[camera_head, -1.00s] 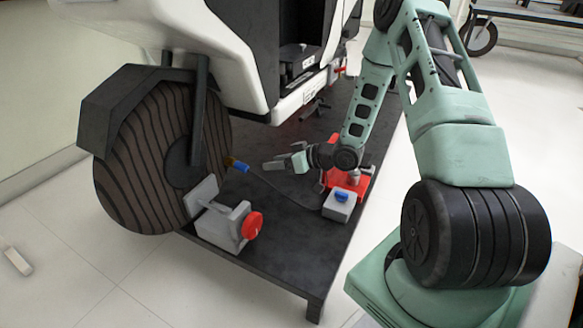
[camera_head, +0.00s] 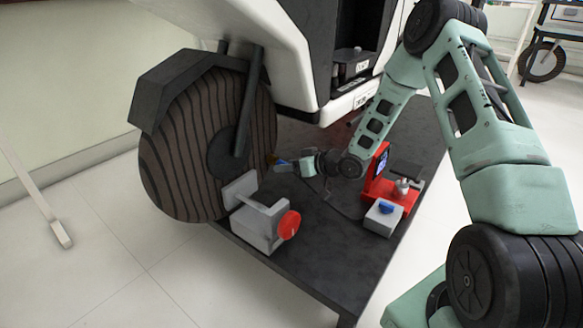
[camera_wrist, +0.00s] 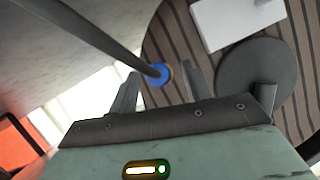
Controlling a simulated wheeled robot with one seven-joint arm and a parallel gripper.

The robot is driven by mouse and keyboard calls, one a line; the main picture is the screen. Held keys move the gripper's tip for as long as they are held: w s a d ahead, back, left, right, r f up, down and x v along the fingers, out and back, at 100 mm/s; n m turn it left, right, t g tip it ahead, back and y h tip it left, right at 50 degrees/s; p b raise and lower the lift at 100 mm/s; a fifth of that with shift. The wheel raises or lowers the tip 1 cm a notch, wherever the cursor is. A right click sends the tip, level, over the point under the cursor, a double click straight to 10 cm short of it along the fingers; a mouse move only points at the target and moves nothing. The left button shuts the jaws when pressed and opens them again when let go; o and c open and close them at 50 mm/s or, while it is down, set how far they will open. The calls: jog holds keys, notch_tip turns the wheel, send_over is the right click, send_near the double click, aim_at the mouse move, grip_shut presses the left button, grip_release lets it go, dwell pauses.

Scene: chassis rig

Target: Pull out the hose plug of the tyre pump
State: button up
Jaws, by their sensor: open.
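The blue hose plug (camera_head: 280,162) with a brass-coloured end is at the wheel (camera_head: 205,130). The dark hose runs from it towards the red tyre pump (camera_head: 376,178) on the black platform. In the wrist view the blue plug (camera_wrist: 158,75) shows with a yellowish rim and the dark hose (camera_wrist: 100,38) leading away from it. My gripper (camera_head: 287,168) is open close to the plug. In the wrist view its fingers (camera_wrist: 165,84) stand apart on either side of the plug; I cannot tell whether they touch it. The pump's base is partly hidden.
A grey clamp block with a red knob (camera_head: 289,225) stands against the wheel, left of my gripper. A small grey box with a blue top (camera_head: 384,216) is beside the pump. The platform's front (camera_head: 310,250) is clear. White bodywork (camera_head: 240,40) hangs above.

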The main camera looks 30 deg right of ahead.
grip_shut()
jog(key=shift+s, duration=0.15)
jog(key=shift+s+d+f+p, duration=0.1)
jog(key=shift+s+d+p, duration=0.2)
jog(key=shift+s, duration=0.4)
jog(key=shift+s+d+f+p, duration=0.15)
jog(key=shift+s+d, duration=0.2)
jog(key=shift+s, duration=0.4)
jog(key=shift+s+d+f+p, duration=0.1)
jog(key=shift+s+d+p, duration=0.2)
jog(key=shift+s, duration=0.4)
jog(key=shift+s, duration=0.1)
jog(key=shift+s+d+f+p, duration=0.15)
jog(key=shift+s+d, duration=0.15)
jog(key=shift+s, duration=0.45)
jog(key=shift+s+d+f+p, duration=0.1)
jog(key=shift+s+d+p, duration=0.2)
jog(key=shift+s, duration=0.4)
jog(key=shift+s+d+f+p, duration=0.1)
jog(key=shift+s+d, duration=0.25)
jog(key=shift+s, duration=0.4)
